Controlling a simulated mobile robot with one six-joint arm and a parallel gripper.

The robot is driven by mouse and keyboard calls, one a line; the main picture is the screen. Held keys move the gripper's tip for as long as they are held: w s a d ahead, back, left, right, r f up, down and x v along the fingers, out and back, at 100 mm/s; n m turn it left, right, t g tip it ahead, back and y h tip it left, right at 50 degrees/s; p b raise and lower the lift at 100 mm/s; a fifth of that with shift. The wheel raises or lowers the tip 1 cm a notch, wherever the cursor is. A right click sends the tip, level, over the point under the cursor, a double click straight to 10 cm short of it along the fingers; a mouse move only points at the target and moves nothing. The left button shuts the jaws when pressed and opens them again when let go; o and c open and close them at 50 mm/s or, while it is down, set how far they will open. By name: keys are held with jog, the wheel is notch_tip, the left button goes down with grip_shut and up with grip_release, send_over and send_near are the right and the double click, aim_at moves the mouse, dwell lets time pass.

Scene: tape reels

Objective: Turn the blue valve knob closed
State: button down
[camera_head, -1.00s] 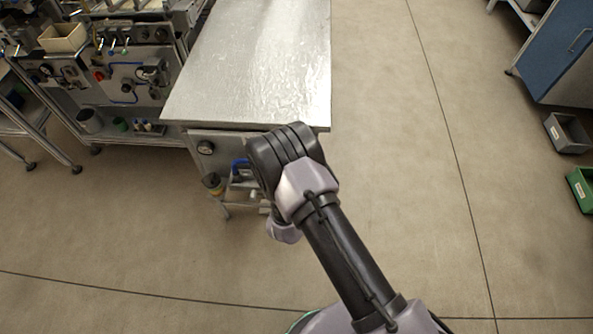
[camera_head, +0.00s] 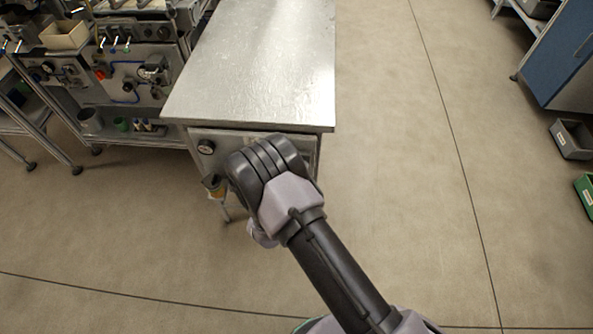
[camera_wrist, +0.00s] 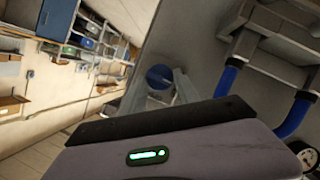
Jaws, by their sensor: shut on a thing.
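The blue valve knob (camera_wrist: 159,75) shows in the wrist view, on the grey front panel. My gripper (camera_wrist: 162,83) has one pale finger on each side of the knob and is shut on it. The fingers hide part of the knob's edges, and I cannot read its turn angle. In the head view, my arm covers the knob and the gripper, in front of the metal-topped bench (camera_head: 255,65).
A pressure gauge (camera_head: 205,147) sits on the bench front. Blue hoses (camera_wrist: 229,75) run near the panel in the wrist view. A cluttered workbench (camera_head: 125,70) stands at left. A blue cabinet (camera_head: 565,55) stands at right. The floor between is clear.

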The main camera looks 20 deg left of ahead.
dwell(0.3)
jog(key=c, duration=0.9)
grip_release()
jog(key=p+v, duration=0.5)
jog(key=v, duration=1.2)
jog(key=shift+s, duration=0.15)
jog(key=shift+r, duration=0.1)
